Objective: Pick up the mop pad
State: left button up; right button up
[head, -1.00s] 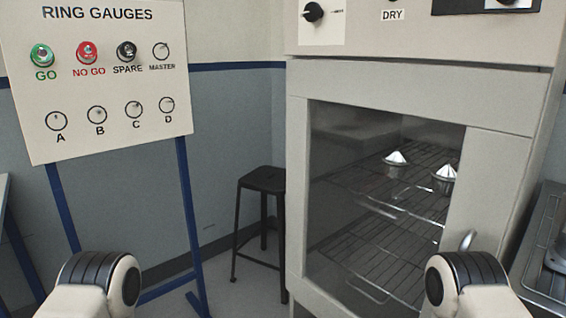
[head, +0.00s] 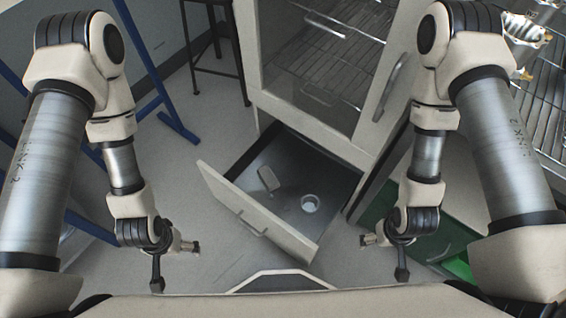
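No object is clearly recognisable as a mop pad. A small pale grey, flat, rounded piece (head: 268,179) stands or leans inside the open bottom drawer; it may be the pad, but it is too small to tell. My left gripper (head: 176,266) hangs left of the drawer front, its dark fingers spread apart and empty. My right gripper (head: 384,260) hangs right of the drawer, also spread and empty. Neither gripper touches the drawer or anything in it.
The open drawer (head: 247,215) juts out under the drying cabinet (head: 312,62). A small round white cup or ring (head: 310,203) sits in it. A green drawer or cabinet (head: 450,246) is at right. A dark stool (head: 208,50) and blue stand legs (head: 172,118) are at left.

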aim_at(266, 176)
jog(key=i+j+z, duration=0.1)
jog(key=z, duration=0.25)
jog(key=j+z, duration=0.35)
jog(key=i+j+z, duration=0.1)
jog(key=z, duration=0.25)
